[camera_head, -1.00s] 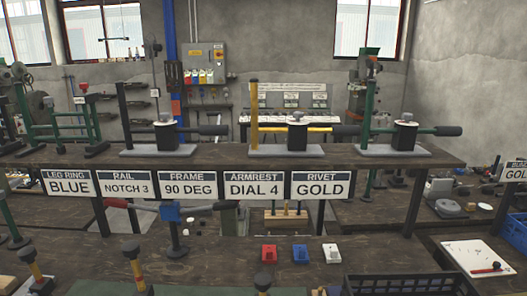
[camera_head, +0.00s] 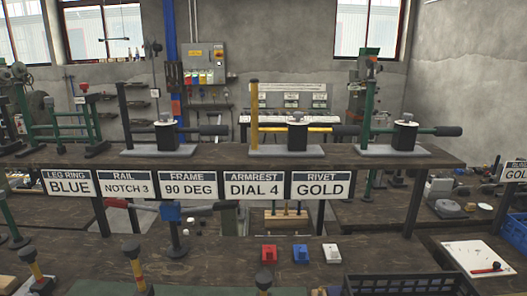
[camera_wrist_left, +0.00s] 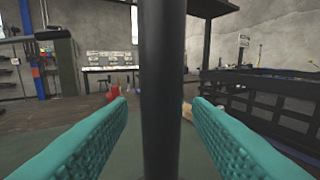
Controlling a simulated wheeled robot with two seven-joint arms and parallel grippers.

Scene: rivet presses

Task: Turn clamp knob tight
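In the left wrist view, the two teal ridged fingers of my left gripper (camera_wrist_left: 159,105) are spread apart. A dark upright post (camera_wrist_left: 162,90) stands in the space between them, with a visible gap on each side. My left gripper does not show in the head view, and my right gripper is in neither view. No part is clearly marked as the clamp knob. The head view shows dark-knobbed yellow posts (camera_head: 133,266) at the front edge and a blue clamp-like block (camera_head: 170,212) on a dark post. I cannot tell which post is between my fingers.
Red, blue and white blocks (camera_head: 300,254) lie on the front bench (camera_head: 215,262), beside a dark crate (camera_head: 430,286). A black slatted rack (camera_wrist_left: 265,98) stands right in the wrist view.

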